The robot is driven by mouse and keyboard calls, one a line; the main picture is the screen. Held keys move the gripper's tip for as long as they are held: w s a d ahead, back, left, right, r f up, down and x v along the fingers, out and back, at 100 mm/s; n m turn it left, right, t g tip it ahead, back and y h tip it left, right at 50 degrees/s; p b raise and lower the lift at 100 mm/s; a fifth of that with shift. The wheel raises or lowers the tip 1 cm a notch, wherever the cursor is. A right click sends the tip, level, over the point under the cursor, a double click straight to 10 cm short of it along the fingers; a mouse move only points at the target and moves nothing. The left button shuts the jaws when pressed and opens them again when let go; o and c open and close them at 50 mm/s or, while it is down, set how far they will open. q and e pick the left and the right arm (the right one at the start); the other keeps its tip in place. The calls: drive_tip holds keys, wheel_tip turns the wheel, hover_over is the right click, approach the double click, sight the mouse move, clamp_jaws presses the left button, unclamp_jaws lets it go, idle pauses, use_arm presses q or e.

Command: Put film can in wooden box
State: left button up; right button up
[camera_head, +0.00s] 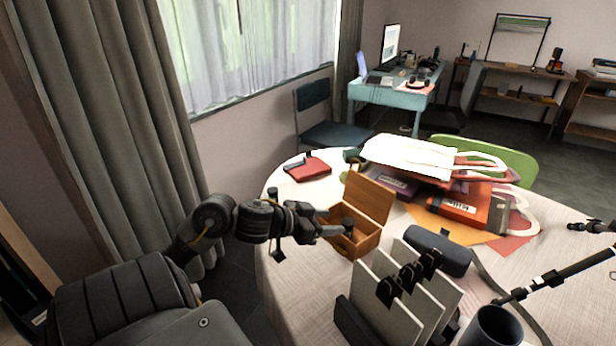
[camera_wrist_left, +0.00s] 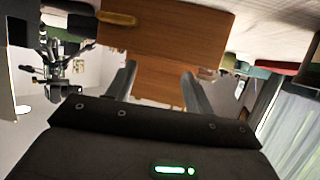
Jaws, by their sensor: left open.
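The wooden box (camera_head: 368,205) stands on the round table with its lid raised at the back. My left gripper (camera_head: 343,232) is open at the left side of the box, fingertips close to its opening. A small dark cylinder (camera_head: 348,224), which looks like the film can, shows at the fingertips over the box's opening. I cannot tell whether it rests inside or touches a finger. In the left wrist view the brown wood of the box (camera_wrist_left: 160,85) lies beyond the open gripper (camera_wrist_left: 160,75), and no can is clear between the fingers.
Upright white panels with black clips (camera_head: 405,285), a dark case (camera_head: 438,252) and a dark cup (camera_head: 492,327) stand in front and right of the box. Bags and books (camera_head: 465,205) crowd the right. A red wallet-like item (camera_head: 308,169) lies behind left.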

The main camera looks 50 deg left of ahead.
use_arm(q)
drive_tip(key=p+v, duration=0.1)
drive_tip(key=v, duration=0.6)
use_arm(e)
drive_tip(key=s+f, duration=0.1)
drive_tip(key=d+f, duration=0.1)
drive_tip(key=s+f, duration=0.1)
drive_tip(key=f, duration=0.1)
drive_tip(key=shift+s+d, duration=0.15)
drive_tip(key=shift+s, duration=0.15)
use_arm(q)
drive_tip(key=shift+s, duration=0.1)
use_arm(e)
drive_tip(key=shift+s, duration=0.1)
